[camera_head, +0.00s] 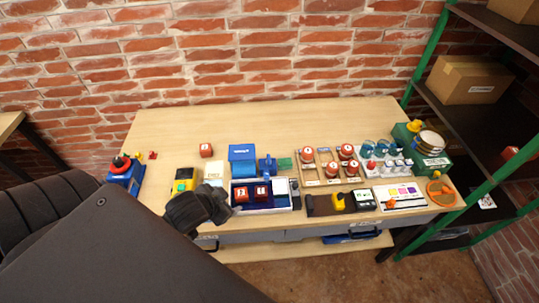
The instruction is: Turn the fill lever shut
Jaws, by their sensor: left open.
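No part reads clearly as the fill lever at this size. A blue device with a red and black top (123,168) stands at the table's left end. A green unit (436,160) with a round metal part and a yellow piece (415,126) on top stands at the right end. My left gripper (222,206) is open over the table's front edge, just left of a tray (283,203) with red blocks, apart from both devices. It hides part of what lies behind it. My right gripper is not in view.
The wooden table (270,120) is clear along its back. A yellow and black item (184,181), a blue box (242,158) and a wooden rack with red-topped pieces (326,178) crowd the front half. A green-framed shelf (440,62) borders the right; a brick wall stands behind.

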